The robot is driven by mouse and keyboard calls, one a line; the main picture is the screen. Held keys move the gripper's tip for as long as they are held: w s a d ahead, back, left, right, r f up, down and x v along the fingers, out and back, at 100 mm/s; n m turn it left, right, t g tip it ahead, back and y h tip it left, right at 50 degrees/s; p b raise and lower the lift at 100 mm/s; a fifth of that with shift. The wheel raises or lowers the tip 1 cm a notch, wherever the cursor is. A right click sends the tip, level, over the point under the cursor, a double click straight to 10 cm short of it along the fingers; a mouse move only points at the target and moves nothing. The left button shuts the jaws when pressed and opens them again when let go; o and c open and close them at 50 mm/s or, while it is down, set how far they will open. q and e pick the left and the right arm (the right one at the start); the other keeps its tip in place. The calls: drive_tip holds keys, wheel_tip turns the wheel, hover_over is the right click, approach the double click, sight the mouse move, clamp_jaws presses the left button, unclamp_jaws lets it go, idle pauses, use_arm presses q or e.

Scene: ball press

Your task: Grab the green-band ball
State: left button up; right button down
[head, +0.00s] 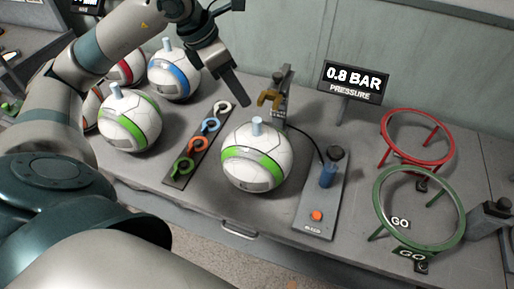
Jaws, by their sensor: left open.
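Two white balls have a green band and a pale blue plug on top. One green-band ball (253,158) sits at the middle of the bench, by the gauge fixture. Another green-band ball (130,120) sits at the left among other balls. My left gripper (232,82) is open and empty, above and behind the middle ball, apart from it. Its dark finger points down toward the bench. My right gripper is not in view.
A blue-band ball (174,77) and a red-band ball (126,68) stand at the back left. A strip of coloured hooks (200,143), a bronze clamp (270,98), a button panel (318,205), a pressure sign (353,82), a red ring (417,137) and a green ring (419,210) surround the middle ball.

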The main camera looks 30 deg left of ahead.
sight(256, 120)
use_arm(q)
drive_tip(key=p+x, duration=0.1)
drive_tip(key=x, duration=0.5)
drive_tip(key=shift+w+d+f+p, duration=0.1)
drive_tip(key=shift+d+f+p, duration=0.05)
drive_tip(key=shift+f+p, duration=0.15)
drive_tip(key=shift+w+d+f, duration=0.1)
drive_tip(key=shift+w+f, duration=0.05)
drive_tip(key=shift+f, duration=0.15)
drive_tip(key=shift+w+f, duration=0.1)
drive_tip(key=shift+f, duration=0.2)
drive_tip(key=shift+d+f+p, duration=0.3)
drive_tip(key=shift+f+p, duration=0.25)
drive_tip(key=shift+p, duration=0.2)
drive_tip(key=p+x, duration=0.1)
drive_tip(key=x, duration=0.2)
drive_tip(key=shift+d, duration=0.1)
drive_tip(key=shift+w+f+p, duration=0.1)
drive_tip(key=shift+f+p, duration=0.2)
drive_tip(key=shift+f, duration=0.2)
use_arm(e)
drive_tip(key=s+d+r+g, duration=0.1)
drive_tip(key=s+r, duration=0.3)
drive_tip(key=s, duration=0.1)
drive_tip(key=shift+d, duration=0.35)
